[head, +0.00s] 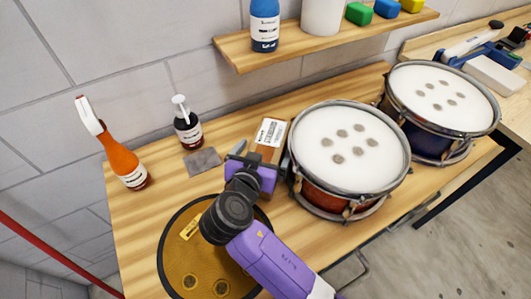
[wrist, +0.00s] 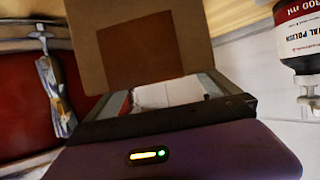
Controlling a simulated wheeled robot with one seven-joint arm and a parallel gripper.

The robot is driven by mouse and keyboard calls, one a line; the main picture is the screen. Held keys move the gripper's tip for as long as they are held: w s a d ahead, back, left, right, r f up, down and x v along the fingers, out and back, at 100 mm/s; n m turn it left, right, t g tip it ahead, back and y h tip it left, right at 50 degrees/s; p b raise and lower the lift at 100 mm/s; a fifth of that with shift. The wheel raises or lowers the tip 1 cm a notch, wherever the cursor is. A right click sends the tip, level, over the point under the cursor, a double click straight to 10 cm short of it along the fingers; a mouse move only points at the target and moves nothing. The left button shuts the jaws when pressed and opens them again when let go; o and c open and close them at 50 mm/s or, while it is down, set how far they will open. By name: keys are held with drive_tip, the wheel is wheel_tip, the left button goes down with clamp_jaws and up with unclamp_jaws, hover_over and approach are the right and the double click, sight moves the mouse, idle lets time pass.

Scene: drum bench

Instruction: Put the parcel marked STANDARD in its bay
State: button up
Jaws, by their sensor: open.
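A brown cardboard parcel (head: 271,132) with a white label stands on the bench beside the red drum. Its print is too small to read, so I cannot tell whether it says STANDARD. My gripper (head: 252,165) is open at the near end of this parcel and hides part of it. In the wrist view a cardboard face (wrist: 88,40) with a darker brown patch fills the top middle, just beyond my gripper. A pale label-like patch shows between the jaws. I cannot tell whether the jaws touch the parcel. No bay can be made out.
The red drum (head: 348,150) is close on the parcel's right, with a blue drum (head: 440,95) beyond. A dark polish bottle (head: 187,125), grey cloth (head: 202,162) and orange spray bottle (head: 122,160) are left. A shelf (head: 340,40) overhangs the back.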

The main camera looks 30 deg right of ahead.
sight(270, 139)
drive_tip(key=shift+x, duration=1.35)
drive_tip(key=c, duration=1.9)
drive_tip(key=shift+r, duration=0.1)
drive_tip(key=shift+c, duration=0.7)
drive_tip(key=shift+a, duration=0.1)
